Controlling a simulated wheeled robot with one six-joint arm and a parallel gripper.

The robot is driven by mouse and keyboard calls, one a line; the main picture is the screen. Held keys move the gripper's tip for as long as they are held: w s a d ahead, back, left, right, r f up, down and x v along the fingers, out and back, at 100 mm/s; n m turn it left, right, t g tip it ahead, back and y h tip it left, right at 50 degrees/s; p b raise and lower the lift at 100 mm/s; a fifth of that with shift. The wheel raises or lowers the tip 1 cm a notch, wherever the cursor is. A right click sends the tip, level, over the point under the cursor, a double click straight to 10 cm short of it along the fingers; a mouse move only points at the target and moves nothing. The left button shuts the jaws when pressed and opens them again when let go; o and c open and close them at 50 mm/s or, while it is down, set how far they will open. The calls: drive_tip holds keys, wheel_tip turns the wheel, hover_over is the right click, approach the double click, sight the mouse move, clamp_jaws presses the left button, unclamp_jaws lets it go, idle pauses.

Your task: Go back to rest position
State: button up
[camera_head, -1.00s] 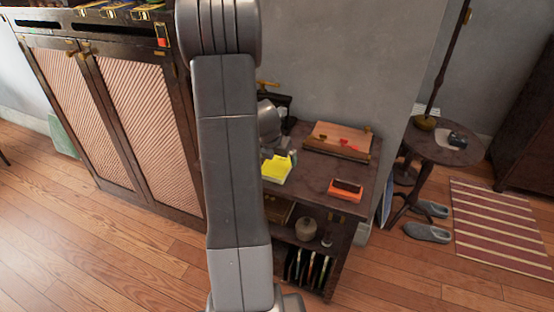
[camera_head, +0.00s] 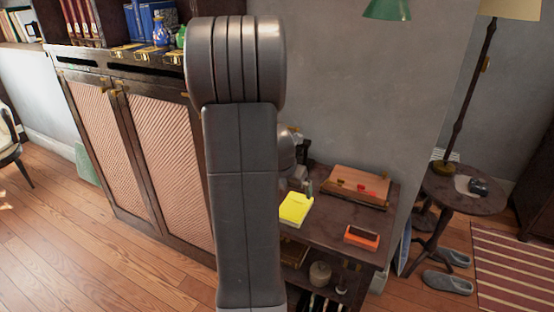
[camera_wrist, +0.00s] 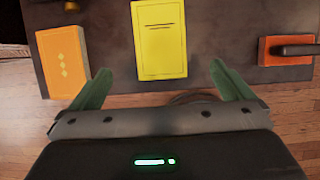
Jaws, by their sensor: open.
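My gripper (camera_wrist: 169,88) shows in the wrist view with its two green fingers spread apart and nothing between them. It points toward the edge of a dark desk top (camera_wrist: 215,75). A yellow book (camera_wrist: 159,38) lies on the desk just beyond the fingertips, apart from them. In the head view my grey arm stands upright in the middle and hides part of the desk. The yellow book (camera_head: 296,207) shows just right of the arm. My gripper is hidden in the head view.
An orange book (camera_wrist: 64,60) lies left of the yellow one. An orange-red box (camera_head: 362,237) and a wooden writing box (camera_head: 345,187) sit on the desk. A tall cabinet (camera_head: 135,150) stands left, a round side table (camera_head: 465,192) right. The wooden floor at left (camera_head: 60,230) is clear.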

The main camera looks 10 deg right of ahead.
sight(295, 206)
drive_tip(key=b+x, duration=0.2)
drive_tip(key=x, duration=1)
drive_tip(key=shift+s+a, duration=0.1)
drive_tip(key=shift+s, duration=0.05)
wheel_tip(295, 206, up, 3)
drive_tip(key=shift+r+p, duration=0.1)
drive_tip(key=shift+p, duration=0.3)
drive_tip(key=shift+r, duration=0.3)
